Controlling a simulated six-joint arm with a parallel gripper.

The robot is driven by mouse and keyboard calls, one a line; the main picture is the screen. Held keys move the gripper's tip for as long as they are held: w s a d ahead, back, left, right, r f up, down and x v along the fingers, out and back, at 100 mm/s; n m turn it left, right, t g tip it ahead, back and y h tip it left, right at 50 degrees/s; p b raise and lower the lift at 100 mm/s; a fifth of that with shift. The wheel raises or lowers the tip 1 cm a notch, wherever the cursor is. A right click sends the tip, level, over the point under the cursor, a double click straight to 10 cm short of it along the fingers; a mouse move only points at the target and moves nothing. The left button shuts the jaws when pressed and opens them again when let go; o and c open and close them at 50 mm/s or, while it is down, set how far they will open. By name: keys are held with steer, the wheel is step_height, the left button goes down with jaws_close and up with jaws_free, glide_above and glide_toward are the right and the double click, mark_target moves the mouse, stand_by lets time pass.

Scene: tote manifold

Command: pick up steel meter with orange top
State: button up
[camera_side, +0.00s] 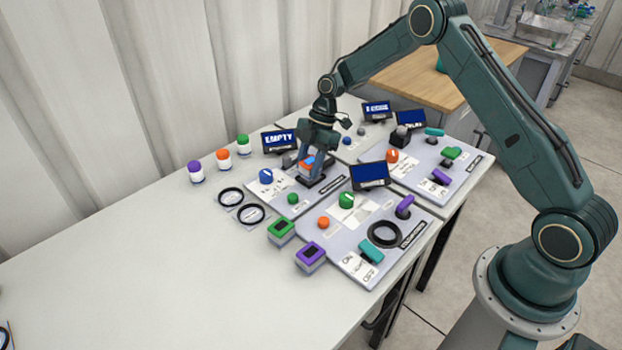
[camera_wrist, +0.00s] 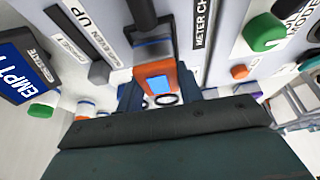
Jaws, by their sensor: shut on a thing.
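The steel meter with the orange top (camera_side: 305,168) is at the dark holder on the middle panel in the side view. In the wrist view its orange top (camera_wrist: 153,70) frames a small blue screen. My gripper (camera_side: 315,165) points down over the panel, shut on the meter. In the wrist view the fingers of my gripper (camera_wrist: 158,95) stand on either side of the orange top. The meter's lower part is mostly hidden, so I cannot tell if it is lifted clear of the holder.
A green-topped meter (camera_side: 281,230) and a purple-topped meter (camera_side: 310,256) stand near the front. Orange, green and purple jars line the back left.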

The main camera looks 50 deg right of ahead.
mark_target(308, 164)
step_height(308, 164, up, 18)
steer(key=shift+r, duration=0.25)
stand_by(0.3)
steer(key=shift+a, duration=0.1)
stand_by(0.5)
steer(key=s+a+r+n+g, duration=0.2)
steer(key=s+a+n, duration=0.2)
steer(key=s+a, duration=0.75)
steer(key=s+a+n, duration=0.2)
steer(key=s+a, duration=0.1)
steer(key=s, duration=0.5)
steer(key=s+a+n+g+h, duration=0.1)
steer(key=s+a+n, duration=0.2)
steer(key=s, duration=0.5)
steer(key=shift+f, duration=0.4)
steer(key=shift+s, duration=0.1)
step_height(308, 164, down, 16)
